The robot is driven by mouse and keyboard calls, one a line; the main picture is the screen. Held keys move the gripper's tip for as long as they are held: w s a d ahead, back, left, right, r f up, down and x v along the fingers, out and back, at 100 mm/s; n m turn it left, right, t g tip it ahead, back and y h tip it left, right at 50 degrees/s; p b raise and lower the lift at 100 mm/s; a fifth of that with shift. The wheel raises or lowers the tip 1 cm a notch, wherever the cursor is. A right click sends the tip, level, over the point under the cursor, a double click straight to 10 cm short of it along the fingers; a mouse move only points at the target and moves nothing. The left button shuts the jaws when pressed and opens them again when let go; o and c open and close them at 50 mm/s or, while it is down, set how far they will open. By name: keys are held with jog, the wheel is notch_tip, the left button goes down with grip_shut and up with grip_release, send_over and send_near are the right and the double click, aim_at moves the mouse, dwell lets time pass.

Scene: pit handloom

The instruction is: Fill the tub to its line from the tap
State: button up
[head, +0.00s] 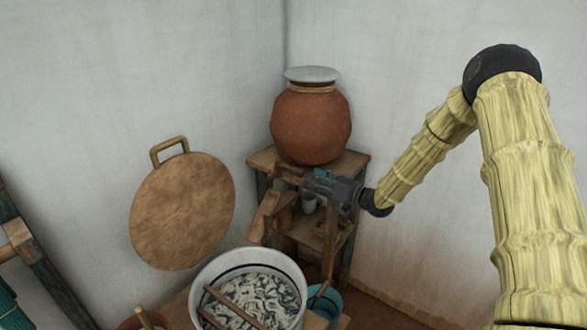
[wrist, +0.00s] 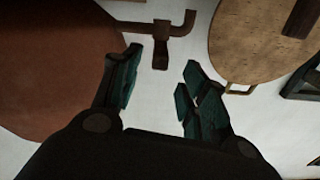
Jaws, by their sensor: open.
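A clay pot (head: 311,125) with a grey lid stands on a wooden stand. Its brown tap (head: 288,173) sticks out low on the pot, just left of my gripper (head: 318,181). In the wrist view the tap (wrist: 160,55) lies ahead between the fingertips of my gripper (wrist: 157,82), which is open and empty. The fingers appear apart from the tap. The tub (head: 205,279), pale grey, stands lower in front, with pale twisted strands and wooden sticks in it. A dark line runs around its inner wall. No stream from the tap is visible.
A sloping wooden trough (head: 264,216) is below the tap. A round board (head: 183,211) with a handle hangs on the left wall. A small teal bucket (head: 326,302) stands right of the tub. A dark wooden frame (head: 40,262) is at far left.

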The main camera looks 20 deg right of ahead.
aim_at(294, 171)
jog(key=p+x, duration=0.2)
jog(key=x, duration=0.6)
jog(key=shift+w+a, duration=0.2)
jog(key=shift+w, duration=0.15)
grip_shut()
